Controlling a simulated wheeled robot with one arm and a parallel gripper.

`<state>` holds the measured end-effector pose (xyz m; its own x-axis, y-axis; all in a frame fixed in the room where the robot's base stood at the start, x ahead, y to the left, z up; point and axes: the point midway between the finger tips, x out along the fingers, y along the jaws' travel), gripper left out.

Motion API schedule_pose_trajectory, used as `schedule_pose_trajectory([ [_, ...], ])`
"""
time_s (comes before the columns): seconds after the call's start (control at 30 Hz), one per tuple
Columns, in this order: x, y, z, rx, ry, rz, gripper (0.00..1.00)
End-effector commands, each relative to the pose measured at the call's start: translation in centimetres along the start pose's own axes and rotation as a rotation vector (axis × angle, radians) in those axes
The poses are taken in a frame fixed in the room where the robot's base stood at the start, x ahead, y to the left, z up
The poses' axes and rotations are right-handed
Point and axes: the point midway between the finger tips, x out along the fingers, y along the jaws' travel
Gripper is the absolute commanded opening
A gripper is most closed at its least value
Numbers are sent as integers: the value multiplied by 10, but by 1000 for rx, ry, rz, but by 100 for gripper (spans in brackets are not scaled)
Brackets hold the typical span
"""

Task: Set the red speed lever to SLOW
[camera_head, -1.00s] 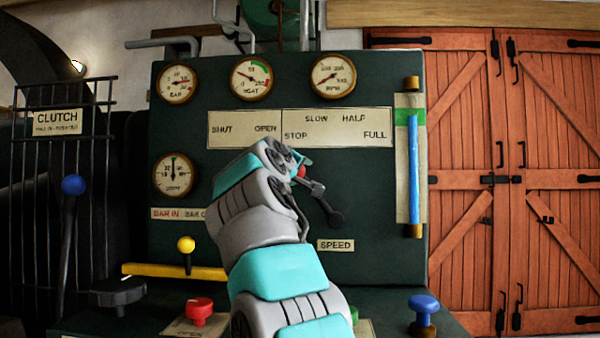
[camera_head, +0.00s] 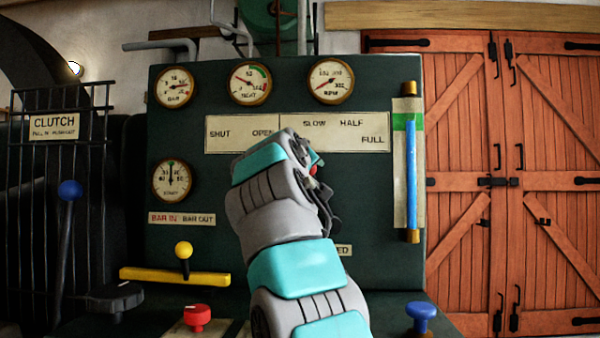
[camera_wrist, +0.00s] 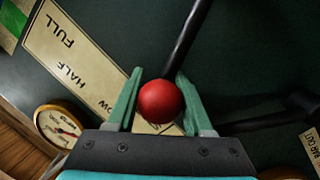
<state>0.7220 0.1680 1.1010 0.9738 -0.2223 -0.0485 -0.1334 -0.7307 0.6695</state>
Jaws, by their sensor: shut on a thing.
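The red ball knob of the speed lever (camera_wrist: 162,101) sits between the teal fingers of my gripper (camera_wrist: 160,86) in the wrist view. The fingers are shut around it, one on each side. The lever's dark rod (camera_wrist: 190,40) runs from the knob to the top of that view. In the head view, a bit of the red knob (camera_head: 314,169) shows beside my gripper (camera_head: 316,165), below the SLOW mark (camera_head: 314,123). My arm hides most of the lever, the STOP mark and part of the SPEED label (camera_head: 343,250).
A second dark lever (camera_wrist: 285,110) is close on the right in the wrist view. The head view shows a yellow-knobbed lever (camera_head: 183,250), a red button (camera_head: 197,317), a blue knob (camera_head: 421,315), gauges above and a blue sight tube (camera_head: 411,175) at right.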

Motion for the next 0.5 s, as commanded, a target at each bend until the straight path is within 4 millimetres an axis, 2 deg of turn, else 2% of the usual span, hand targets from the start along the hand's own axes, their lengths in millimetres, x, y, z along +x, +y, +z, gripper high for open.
schedule_pose_trajectory([
  [0.03, 2, 10, 3, 45, -7, -2, 0],
  [0.2, 4, 25, 10, 162, -18, -21, 0],
  [0.5, 5, 25, 12, 190, -22, -30, 0],
])
